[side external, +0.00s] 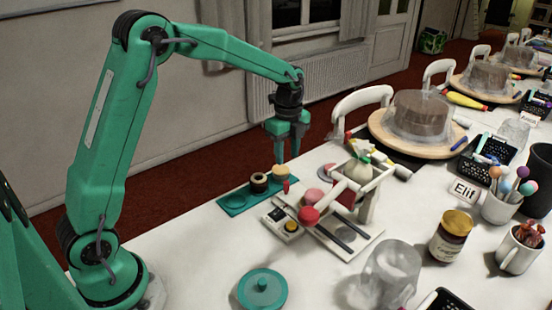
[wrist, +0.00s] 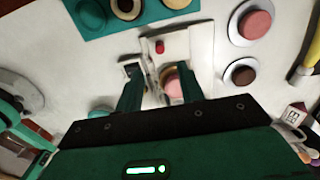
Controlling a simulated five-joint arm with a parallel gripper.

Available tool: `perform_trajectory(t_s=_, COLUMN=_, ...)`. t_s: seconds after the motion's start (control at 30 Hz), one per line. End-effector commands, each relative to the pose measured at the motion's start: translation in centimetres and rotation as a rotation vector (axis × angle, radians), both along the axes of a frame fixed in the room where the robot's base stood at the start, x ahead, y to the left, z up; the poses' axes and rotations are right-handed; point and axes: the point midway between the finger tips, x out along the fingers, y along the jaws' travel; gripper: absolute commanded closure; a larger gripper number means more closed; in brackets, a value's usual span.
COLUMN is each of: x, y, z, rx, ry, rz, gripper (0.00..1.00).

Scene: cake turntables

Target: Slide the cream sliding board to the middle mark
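A cream board (side external: 357,241) with dark slots lies on the white table under a cream frame with a red-ended bar (side external: 310,215). In the wrist view a pale board (wrist: 198,45) lies ahead of my fingers, with a small red knob (wrist: 160,47) near its left side. I cannot tell which part slides, and no middle mark is clear. My gripper (side external: 287,152) points down above the table, behind the frame. In the wrist view its two fingers (wrist: 158,85) stand apart. A pinkish round thing shows beside the right finger; nothing is clearly held.
A teal tray (side external: 234,202) with round wells lies left of the frame. A small box with a yellow button (side external: 289,226) stands in front. A cake turntable (side external: 385,135) is behind.

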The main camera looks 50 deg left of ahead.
Motion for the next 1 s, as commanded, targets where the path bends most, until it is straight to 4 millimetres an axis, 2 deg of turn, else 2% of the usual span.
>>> perform_trajectory(t_s=0.27, x=0.0, y=0.0, z=-1.6, rx=0.000, ry=0.002, rz=0.001, gripper=0.62)
perform_trajectory(t_s=1.0, x=-0.1, y=0.0, z=-7.8, rx=0.000, ry=0.002, rz=0.001, gripper=0.62)
